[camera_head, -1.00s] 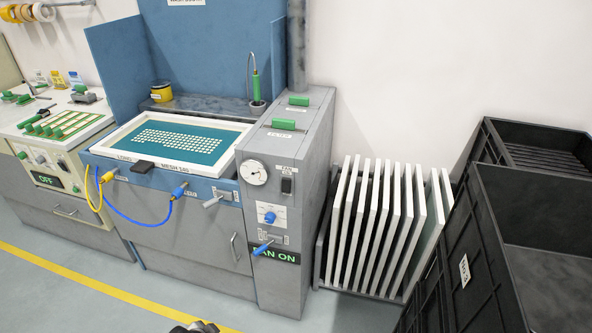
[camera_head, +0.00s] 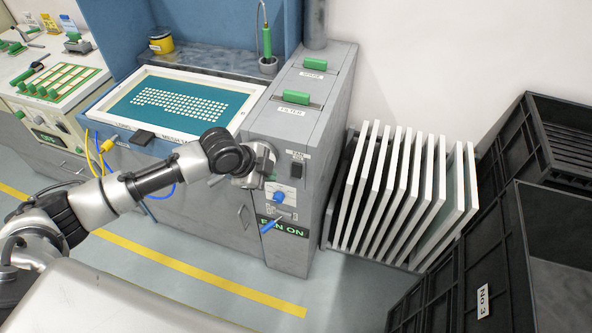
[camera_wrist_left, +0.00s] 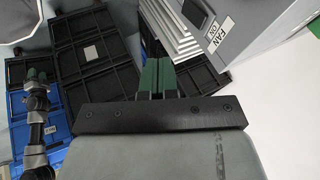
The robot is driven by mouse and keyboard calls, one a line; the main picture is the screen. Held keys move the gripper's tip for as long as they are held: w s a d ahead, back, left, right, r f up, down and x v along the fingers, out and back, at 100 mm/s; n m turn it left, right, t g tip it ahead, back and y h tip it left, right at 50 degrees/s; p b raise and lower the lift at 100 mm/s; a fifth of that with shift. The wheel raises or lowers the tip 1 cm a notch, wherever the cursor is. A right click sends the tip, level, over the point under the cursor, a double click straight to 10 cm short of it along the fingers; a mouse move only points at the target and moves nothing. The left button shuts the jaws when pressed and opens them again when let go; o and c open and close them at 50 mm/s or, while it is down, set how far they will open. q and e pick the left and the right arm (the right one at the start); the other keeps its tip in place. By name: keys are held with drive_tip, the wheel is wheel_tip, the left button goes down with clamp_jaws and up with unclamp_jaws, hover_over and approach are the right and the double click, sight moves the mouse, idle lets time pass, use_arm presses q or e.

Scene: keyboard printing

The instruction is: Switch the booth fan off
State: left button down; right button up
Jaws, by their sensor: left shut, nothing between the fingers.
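The grey booth cabinet (camera_head: 285,125) carries a black rocker switch (camera_head: 297,170) under a FAN label (camera_head: 300,155). Its green-lettered display (camera_head: 283,229) reads FAN ON. My left gripper (camera_head: 266,166) is in front of the cabinet's gauge, just left of the switch, and covers most of the gauge. Whether it touches the panel cannot be told. In the left wrist view its green fingers (camera_wrist_left: 157,77) are together and empty; the dark switch (camera_wrist_left: 197,11) and FAN label (camera_wrist_left: 220,34) are ahead, to the upper right. My right gripper (camera_wrist_left: 37,75) is small at the left there; its opening is unclear.
A blue knob (camera_head: 279,197) and a blue-handled lever (camera_head: 272,225) sit below the switch. White screens (camera_head: 400,190) stand in a rack right of the cabinet. Black crates (camera_head: 490,230) stand farther right. The printing frame (camera_head: 170,73) is to the left.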

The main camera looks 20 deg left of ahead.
use_arm(q)
drive_tip(key=p, duration=0.2)
approach(294, 176)
drive_tip(key=s+d+f, duration=0.2)
drive_tip(key=d+f, duration=0.2)
drive_tip(key=shift+w+d+f+p, duration=0.1)
drive_tip(key=shift+w+f, duration=0.2)
drive_tip(key=shift+w, duration=0.4)
drive_tip(key=shift+w+a+f+p, duration=0.1)
drive_tip(key=shift+w+f, duration=0.15)
drive_tip(key=shift+w, duration=0.5)
drive_tip(key=shift+w+d+f+p, duration=0.1)
drive_tip(key=shift+w+f, duration=0.2)
drive_tip(key=shift+w, duration=0.4)
use_arm(e)
drive_tip(key=shift+r, duration=1.3)
